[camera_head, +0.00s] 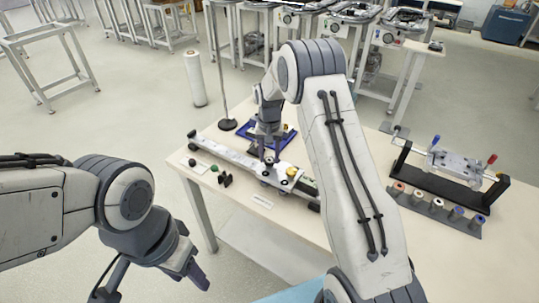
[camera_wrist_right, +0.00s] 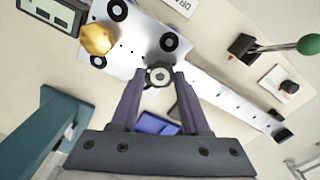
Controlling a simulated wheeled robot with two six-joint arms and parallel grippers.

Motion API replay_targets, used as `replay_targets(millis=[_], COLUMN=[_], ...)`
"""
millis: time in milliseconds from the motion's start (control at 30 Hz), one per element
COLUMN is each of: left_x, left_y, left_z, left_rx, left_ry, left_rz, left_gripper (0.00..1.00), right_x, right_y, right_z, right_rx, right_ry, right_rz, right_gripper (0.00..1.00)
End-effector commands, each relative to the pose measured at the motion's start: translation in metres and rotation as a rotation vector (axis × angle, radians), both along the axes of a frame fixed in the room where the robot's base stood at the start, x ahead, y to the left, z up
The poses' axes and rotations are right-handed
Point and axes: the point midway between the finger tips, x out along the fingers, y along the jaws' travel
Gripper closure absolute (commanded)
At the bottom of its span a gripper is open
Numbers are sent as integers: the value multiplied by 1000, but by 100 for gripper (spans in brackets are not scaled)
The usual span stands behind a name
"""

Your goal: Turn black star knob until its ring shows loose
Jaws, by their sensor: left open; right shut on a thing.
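The black star knob (camera_wrist_right: 159,75) sits at the edge of a white plate (camera_wrist_right: 130,50) in the right wrist view, with a pale round centre facing the camera. My right gripper (camera_wrist_right: 160,80) is shut on it, one finger on each side. In the head view my right gripper (camera_head: 268,158) reaches down onto the carriage on the long rail (camera_head: 230,156), and the knob is hidden there. I cannot make out the state of the knob's ring. My left gripper (camera_head: 195,272) is open and empty, in front of the table's left edge.
A yellow knob (camera_head: 292,172) stands on the plate close to my right gripper. A green-ended lever (camera_head: 214,168) lies in front of the rail. A blue tray (camera_head: 285,137) is behind. A black-framed fixture (camera_head: 450,175) and a rack of spools (camera_head: 437,208) stand at right.

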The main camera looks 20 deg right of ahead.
Motion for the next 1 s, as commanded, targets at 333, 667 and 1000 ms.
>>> replay_targets(millis=[333, 667, 1000], left_x=[0, 0, 0], left_y=[0, 0, 0], left_z=[4, 6, 7], left_rx=[0, 0, 0], left_ry=[0, 0, 0], left_rz=[0, 0, 0], left_gripper=[50, 50, 50], right_x=[-3, -4, -4], right_y=[0, 0, 0], right_z=[-5, -6, -7], right_rx=[0, 2, 2], right_ry=[10, 12, 14], right_rz=[316, 530, 618], right_gripper=[100, 100, 100])
